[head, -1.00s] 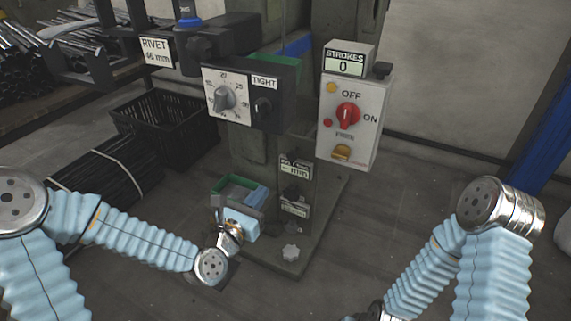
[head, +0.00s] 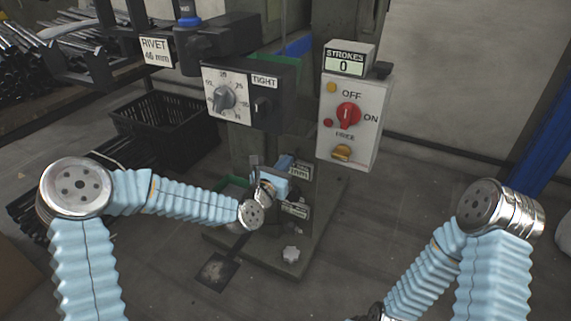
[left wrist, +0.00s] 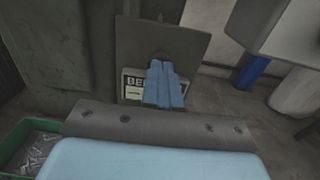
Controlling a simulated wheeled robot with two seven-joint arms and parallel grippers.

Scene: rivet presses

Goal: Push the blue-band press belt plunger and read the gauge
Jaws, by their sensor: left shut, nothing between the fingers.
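The blue-band press (head: 244,150) stands in the middle of the head view, with a blue band (head: 188,20) at its top left. A small readout ending in "mm" (head: 299,171) sits low on its column, partly covered by my left gripper (head: 286,168). In the left wrist view the gripper (left wrist: 164,82) is shut and empty, its blue fingertips in front of a dark plate (left wrist: 195,42) and a label starting "BE" (left wrist: 134,84). The plunger is not clearly visible; I cannot tell whether the fingers touch anything. My right gripper is out of view.
A control box with a red knob (head: 348,114) and a strokes counter reading 0 (head: 345,65) is at right. A dial panel (head: 223,97) overhangs the column.

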